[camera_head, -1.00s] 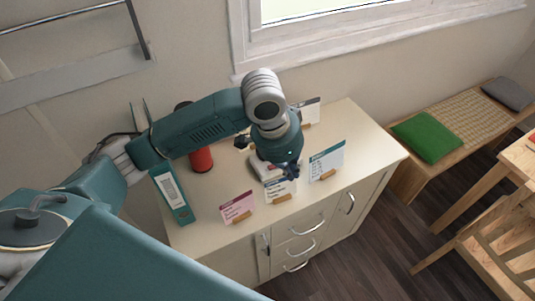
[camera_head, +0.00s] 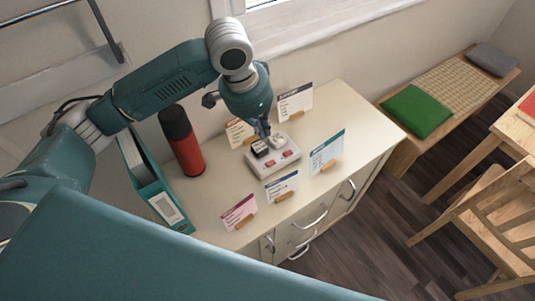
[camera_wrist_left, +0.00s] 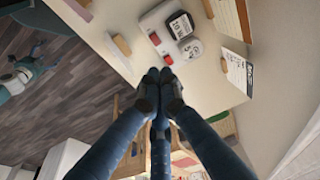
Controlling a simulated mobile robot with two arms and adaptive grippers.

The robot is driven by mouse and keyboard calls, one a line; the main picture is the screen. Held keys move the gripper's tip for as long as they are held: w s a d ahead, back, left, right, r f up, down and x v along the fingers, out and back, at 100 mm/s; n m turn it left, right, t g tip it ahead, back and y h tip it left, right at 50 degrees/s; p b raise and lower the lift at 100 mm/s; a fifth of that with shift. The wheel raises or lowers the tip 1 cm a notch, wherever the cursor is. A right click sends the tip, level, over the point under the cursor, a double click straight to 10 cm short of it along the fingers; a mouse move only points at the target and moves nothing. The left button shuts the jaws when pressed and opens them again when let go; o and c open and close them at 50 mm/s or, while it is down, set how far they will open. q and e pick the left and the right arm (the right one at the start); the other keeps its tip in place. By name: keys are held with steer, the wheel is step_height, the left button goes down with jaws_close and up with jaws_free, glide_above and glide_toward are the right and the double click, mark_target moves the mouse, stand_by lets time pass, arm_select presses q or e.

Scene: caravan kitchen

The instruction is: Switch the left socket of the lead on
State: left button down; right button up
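The white lead (camera_head: 285,162) lies on the cabinet top, with two red rocker switches along its front. A black plug (camera_head: 260,148) sits in its left socket and a white plug (camera_head: 279,142) in its right socket. The left switch (camera_head: 269,164) and right switch (camera_head: 287,153) also show in the left wrist view, but their positions are too small to tell. My left gripper (camera_head: 266,134) points down near the plugs, behind the switches. In the left wrist view its fingertips (camera_wrist_left: 160,77) are together and empty, apart from the lead (camera_wrist_left: 150,20). My right gripper is out of view.
Several upright cards surround the lead, including a blue-edged one (camera_head: 281,186), a teal one (camera_head: 327,151) and a pink one (camera_head: 239,212). A red bottle (camera_head: 186,152) and a teal binder (camera_head: 165,205) stand left. The cabinet top (camera_head: 345,110) is clear at the back right.

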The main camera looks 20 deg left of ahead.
arm_select(q)
steer(key=p, duration=0.2)
glide_above(270, 161)
steer(key=f, duration=0.9)
steer(key=shift+s+a, duration=0.1)
steer(key=shift+s, duration=0.25)
step_height(270, 161, down, 4)
steer(key=shift+a+r+p, duration=0.15)
steer(key=shift+r+p, duration=0.05)
steer(key=shift+p, duration=0.25)
steer(key=shift+f, duration=0.6)
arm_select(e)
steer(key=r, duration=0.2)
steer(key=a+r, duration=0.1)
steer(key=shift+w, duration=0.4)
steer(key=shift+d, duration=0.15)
